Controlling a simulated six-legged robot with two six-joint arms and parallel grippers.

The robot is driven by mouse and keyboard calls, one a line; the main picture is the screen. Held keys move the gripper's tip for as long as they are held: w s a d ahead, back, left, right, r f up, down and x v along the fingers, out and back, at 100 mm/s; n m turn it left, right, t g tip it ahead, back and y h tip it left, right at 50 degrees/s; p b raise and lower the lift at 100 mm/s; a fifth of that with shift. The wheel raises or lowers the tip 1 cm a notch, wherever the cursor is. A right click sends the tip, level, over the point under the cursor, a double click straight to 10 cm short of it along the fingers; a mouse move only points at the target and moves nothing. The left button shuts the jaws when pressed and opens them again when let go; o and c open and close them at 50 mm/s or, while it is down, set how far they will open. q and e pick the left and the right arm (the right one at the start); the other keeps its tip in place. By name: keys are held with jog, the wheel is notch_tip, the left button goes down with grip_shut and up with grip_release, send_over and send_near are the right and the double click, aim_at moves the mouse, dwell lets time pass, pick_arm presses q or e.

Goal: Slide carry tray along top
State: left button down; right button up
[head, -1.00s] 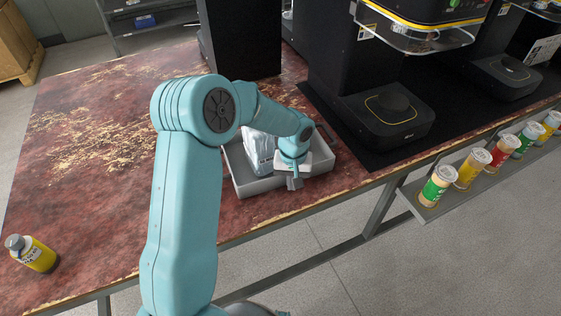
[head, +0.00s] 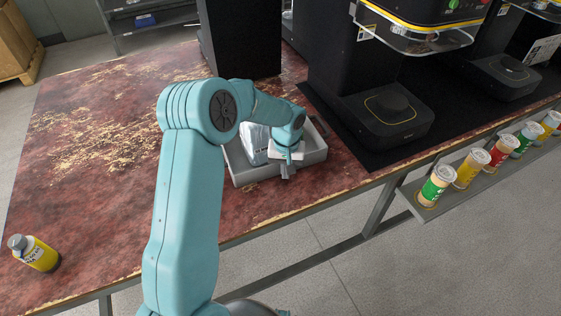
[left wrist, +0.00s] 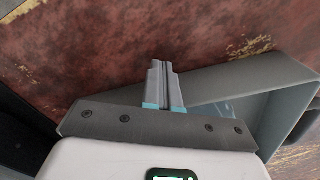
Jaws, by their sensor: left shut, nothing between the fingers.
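The carry tray (head: 252,175) is a shallow grey tray lying on the mottled red-brown bench top (head: 130,220). A pale, white-blue packet (head: 256,143) stands in its left part. My left gripper (head: 286,173) points down at the tray's near wall, with its fingers shut and empty. In the left wrist view the shut fingers (left wrist: 161,68) lie close along the grey tray wall (left wrist: 225,80); whether they touch it I cannot tell. My left arm hides part of the tray's far side. My right gripper is not in view.
A black machine base (head: 388,117) stands on a dark mat right of the tray. A tall black block (head: 240,40) stands behind it. A yellow-labelled bottle (head: 34,253) is at the bench's left front. Several lidded jars (head: 436,185) line a shelf at right.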

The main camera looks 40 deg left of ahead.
pick_arm(q)
jog(key=shift+w+a+p, duration=0.15)
jog(key=shift+w+a, duration=0.25)
jog(key=shift+a, duration=0.5)
jog(key=shift+w+a+p, duration=0.15)
jog(key=shift+w+a, duration=0.25)
jog(key=shift+a, duration=0.45)
jog(key=shift+w+a+p, duration=0.1)
jog(key=shift+w+a, duration=0.15)
jog(key=shift+a, duration=0.35)
jog(key=shift+w+a+p, duration=0.15)
jog(key=shift+w+a, duration=0.15)
jog(key=shift+a, duration=0.3)
jog(key=shift+w+a+p, duration=0.1)
jog(key=shift+w+a, duration=0.15)
jog(key=shift+a, duration=0.35)
jog(key=shift+w+a+p, duration=0.1)
jog(key=shift+w+a, duration=0.2)
jog(key=shift+a, duration=0.3)
jog(key=shift+w+a+p, duration=0.15)
jog(key=shift+w+a, duration=0.1)
jog(key=shift+a, duration=0.4)
jog(key=shift+w+a+p, duration=0.1)
jog(key=shift+w+a, duration=0.2)
jog(key=shift+a, duration=0.3)
